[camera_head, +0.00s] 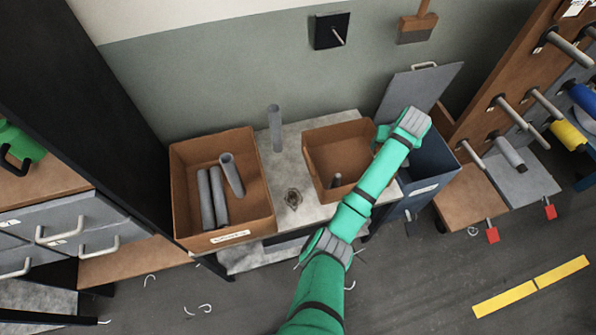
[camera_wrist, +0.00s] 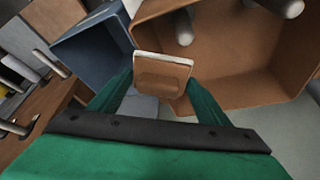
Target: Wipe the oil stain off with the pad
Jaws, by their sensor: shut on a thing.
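The oil stain (camera_head: 292,198) is a small dark brown patch on the pale grey bench top (camera_head: 285,150), between the two brown boxes. My gripper (camera_wrist: 160,82) is shut on the pad (camera_wrist: 162,72), a small brown block with a pale edge, held between the green fingers in the wrist view. In the head view my arm reaches up and right, and my gripper is near the right brown box and the blue bin, to the right of the stain. The pad is hidden there. The stain does not show clearly in the wrist view.
The left brown box (camera_head: 222,237) holds several grey tubes. The right brown box (camera_head: 320,132) holds a grey tube. Another tube (camera_head: 274,128) stands upright on the bench behind the stain. A blue bin (camera_head: 432,165) with a raised grey lid (camera_head: 415,90) stands at the right.

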